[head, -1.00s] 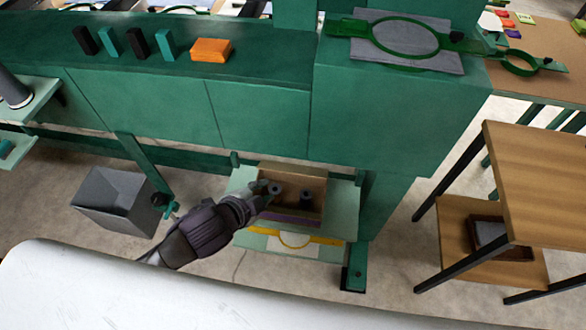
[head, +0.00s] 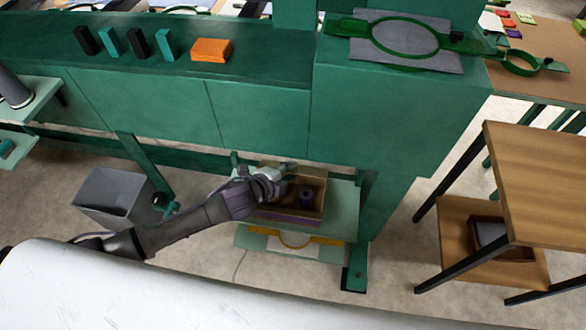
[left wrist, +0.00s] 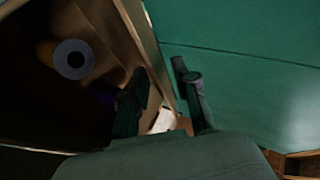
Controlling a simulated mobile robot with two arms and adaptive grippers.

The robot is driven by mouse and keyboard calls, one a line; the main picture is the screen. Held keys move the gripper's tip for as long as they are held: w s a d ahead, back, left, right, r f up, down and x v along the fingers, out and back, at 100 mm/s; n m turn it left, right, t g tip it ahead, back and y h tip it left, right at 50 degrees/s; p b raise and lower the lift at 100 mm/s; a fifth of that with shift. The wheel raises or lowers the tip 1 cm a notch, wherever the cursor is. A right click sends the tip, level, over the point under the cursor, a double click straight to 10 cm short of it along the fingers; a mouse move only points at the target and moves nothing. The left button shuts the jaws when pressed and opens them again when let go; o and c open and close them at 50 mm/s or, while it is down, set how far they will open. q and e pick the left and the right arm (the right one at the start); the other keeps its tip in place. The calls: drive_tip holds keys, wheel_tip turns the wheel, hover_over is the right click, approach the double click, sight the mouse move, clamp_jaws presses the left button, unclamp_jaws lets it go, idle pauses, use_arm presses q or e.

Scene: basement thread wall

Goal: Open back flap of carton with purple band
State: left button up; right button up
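The open-topped carton (head: 292,219) with the purple band on its front stands on a pale green shelf (head: 346,205) under the green bench. A dark spool (head: 306,196) stands inside it; a spool (left wrist: 74,59) also shows in the left wrist view. My left gripper (head: 284,170) is at the carton's back edge and covers its left part. In the left wrist view its two fingers (left wrist: 165,105) are apart, with the carton's wall or flap edge (left wrist: 148,50) running between them. I cannot tell contact, or separate the back flap from the wall. My right gripper is out of view.
The green bench front (head: 262,118) and the raised green block (head: 395,115) lie close behind and above the carton. A grey bin (head: 108,212) stands on the floor at left. A wooden table (head: 545,180) stands at right.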

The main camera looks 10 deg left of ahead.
use_arm(q)
drive_tip(key=shift+x, duration=1.2)
clamp_jaws()
drive_tip(key=shift+r, duration=0.1)
